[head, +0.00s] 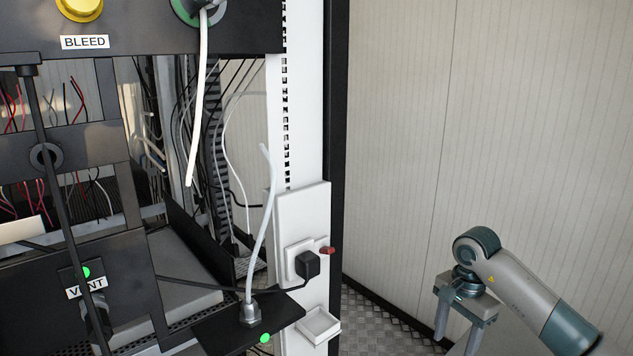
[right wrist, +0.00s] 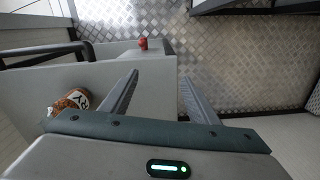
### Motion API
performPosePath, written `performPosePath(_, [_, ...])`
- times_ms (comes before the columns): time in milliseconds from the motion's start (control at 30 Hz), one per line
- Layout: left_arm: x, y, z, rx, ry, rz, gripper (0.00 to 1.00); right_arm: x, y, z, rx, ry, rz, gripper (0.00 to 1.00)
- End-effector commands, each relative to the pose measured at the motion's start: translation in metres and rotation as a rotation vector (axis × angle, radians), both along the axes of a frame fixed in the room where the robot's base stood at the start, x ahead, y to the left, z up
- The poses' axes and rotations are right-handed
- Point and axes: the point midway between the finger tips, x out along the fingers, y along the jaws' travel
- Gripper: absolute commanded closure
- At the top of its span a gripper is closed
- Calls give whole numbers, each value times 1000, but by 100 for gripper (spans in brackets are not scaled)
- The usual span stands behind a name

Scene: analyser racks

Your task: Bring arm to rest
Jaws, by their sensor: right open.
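My right arm (head: 535,300) comes in from the lower right of the head view. It is bent, with its wrist up and its gripper (head: 458,335) pointing down, clear of the rack. The two grey fingers are apart with nothing between them. They also show spread and empty in the right wrist view (right wrist: 159,78), above a grey surface and the floor. My left gripper is not in view.
The analyser rack (head: 230,40) fills the left, with a white tube (head: 262,220) rising from a black shelf (head: 215,335). A black plug (head: 308,264) sits in a white socket panel. An orange labelled container (right wrist: 70,103) shows at lower left. Floor (right wrist: 235,60) between is clear.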

Motion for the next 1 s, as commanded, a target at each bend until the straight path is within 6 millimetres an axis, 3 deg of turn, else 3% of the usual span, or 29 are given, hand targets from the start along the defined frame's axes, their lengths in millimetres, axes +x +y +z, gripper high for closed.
performPosePath(267, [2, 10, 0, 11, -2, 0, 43, -5, 22, -18, 85, 25, -21, 45])
performPosePath(567, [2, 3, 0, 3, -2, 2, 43, -17, 71, -49, 275, 83, -87, 45])
performPosePath(767, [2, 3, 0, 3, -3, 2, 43, -35, 130, -78, 509, 182, -205, 45])
performPosePath(1000, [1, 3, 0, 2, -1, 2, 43, -63, 233, -102, 1003, 493, -613, 45])
